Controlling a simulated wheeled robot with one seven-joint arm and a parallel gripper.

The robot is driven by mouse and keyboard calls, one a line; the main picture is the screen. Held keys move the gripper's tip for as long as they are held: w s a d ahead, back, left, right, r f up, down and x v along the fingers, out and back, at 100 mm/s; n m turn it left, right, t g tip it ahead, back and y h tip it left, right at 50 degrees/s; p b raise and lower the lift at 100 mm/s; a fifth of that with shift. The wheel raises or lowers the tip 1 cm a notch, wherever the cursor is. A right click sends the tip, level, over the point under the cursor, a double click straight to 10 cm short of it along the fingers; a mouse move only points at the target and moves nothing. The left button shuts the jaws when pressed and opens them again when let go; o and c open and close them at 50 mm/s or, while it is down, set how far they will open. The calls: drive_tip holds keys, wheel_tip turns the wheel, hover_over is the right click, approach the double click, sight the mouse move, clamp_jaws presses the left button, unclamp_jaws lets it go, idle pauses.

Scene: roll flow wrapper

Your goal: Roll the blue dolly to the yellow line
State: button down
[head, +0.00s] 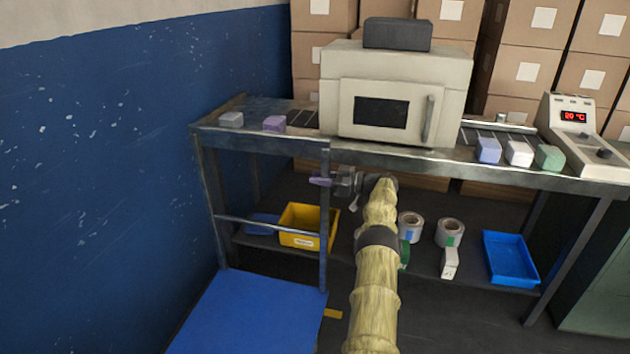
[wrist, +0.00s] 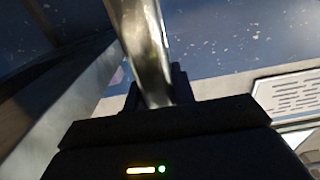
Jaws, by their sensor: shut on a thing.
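The blue dolly (head: 250,312) stands at the lower left, its flat blue deck near the blue wall. Its grey metal handle frame (head: 324,255) rises from the deck's far end, in front of the bench. My gripper (head: 322,181) is at the right upright of this frame. In the wrist view, my gripper (wrist: 156,92) is shut around a shiny metal tube (wrist: 140,35). A short piece of yellow (head: 333,313) shows on the floor beside the deck's right edge; I cannot tell whether it is the yellow line. The dolly's wheels are hidden.
A metal bench (head: 400,155) carries a white machine (head: 400,95) and small wrapped blocks. On its lower shelf are a yellow bin (head: 308,240), rolls (head: 450,232) and a blue tray (head: 510,258). The blue wall (head: 100,150) closes off the left. Dark floor shows at lower right.

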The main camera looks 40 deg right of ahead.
drive_tip(key=shift+d+r, duration=0.2)
drive_tip(key=c, duration=1.6)
unclamp_jaws()
drive_tip(key=o, duration=0.4)
drive_tip(key=shift+w+d+f, duration=0.1)
drive_tip(key=shift+w, duration=0.05)
drive_tip(key=shift+o, duration=0.2)
drive_tip(key=v, duration=0.7)
drive_tip(key=shift+s+p, duration=0.2)
drive_tip(key=shift+p, duration=0.1)
drive_tip(key=shift+d, duration=0.15)
drive_tip(key=shift+f, duration=0.1)
